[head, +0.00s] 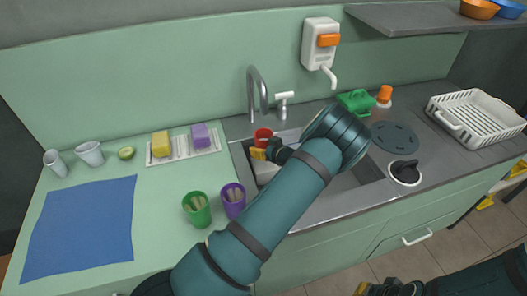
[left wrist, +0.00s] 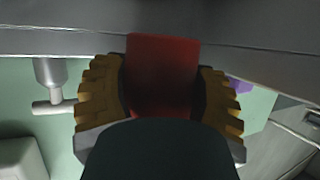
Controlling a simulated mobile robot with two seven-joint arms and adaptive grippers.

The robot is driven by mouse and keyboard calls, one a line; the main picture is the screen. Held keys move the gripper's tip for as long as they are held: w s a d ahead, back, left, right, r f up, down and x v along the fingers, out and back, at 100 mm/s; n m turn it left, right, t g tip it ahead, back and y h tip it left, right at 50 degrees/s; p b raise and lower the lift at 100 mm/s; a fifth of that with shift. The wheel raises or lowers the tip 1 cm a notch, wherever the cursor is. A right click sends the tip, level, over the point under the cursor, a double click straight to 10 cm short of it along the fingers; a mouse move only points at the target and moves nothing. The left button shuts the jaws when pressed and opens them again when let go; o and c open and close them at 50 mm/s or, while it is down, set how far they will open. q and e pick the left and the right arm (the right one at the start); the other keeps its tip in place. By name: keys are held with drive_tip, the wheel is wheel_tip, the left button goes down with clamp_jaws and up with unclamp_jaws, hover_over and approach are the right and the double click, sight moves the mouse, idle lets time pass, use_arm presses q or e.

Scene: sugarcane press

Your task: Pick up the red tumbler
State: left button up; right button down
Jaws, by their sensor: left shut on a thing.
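The red tumbler (head: 263,134) is at the left end of the sink, near its back edge, in the head view. My left gripper (head: 261,150) reaches over the sink and is shut on it. In the left wrist view the tumbler (left wrist: 162,72) sits between the two ridged yellow fingers of the left gripper (left wrist: 160,95), one on each side. The tumbler's lower part is hidden, so I cannot tell whether it touches the sink. My right gripper (head: 390,287) shows only in part at the bottom edge of the head view, away from the tumbler.
The faucet (head: 258,92) stands behind the sink. A green cup (head: 197,210) and a purple cup (head: 232,200) stand on the counter left of my left arm. A white dish rack (head: 476,118) is at the right. The blue mat (head: 80,228) is bare.

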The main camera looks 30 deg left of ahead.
sight(256, 134)
use_arm(q)
drive_tip(key=shift+r+p, duration=0.55)
drive_tip(key=shift+r, duration=2)
drive_tip(key=shift+w+a+r, duration=0.2)
drive_tip(key=shift+w+a, duration=0.4)
drive_tip(key=shift+a, duration=0.25)
drive_tip(key=shift+s+a, duration=0.5)
drive_tip(key=shift+s, duration=0.3)
drive_tip(key=shift+s+d+r+p, duration=0.1)
drive_tip(key=shift+s+d+p, duration=0.4)
drive_tip(key=shift+d, duration=0.4)
drive_tip(key=shift+w+d, duration=0.45)
drive_tip(key=shift+w, duration=0.25)
drive_tip(key=shift+w+a, duration=0.6)
drive_tip(key=shift+a, duration=0.1)
drive_tip(key=shift+s+a, duration=0.65)
drive_tip(key=shift+s, duration=0.15)
drive_tip(key=shift+s+d+p, duration=0.55)
drive_tip(key=shift+d, duration=0.25)
drive_tip(key=shift+w+d, duration=0.6)
drive_tip(key=shift+w, duration=0.15)
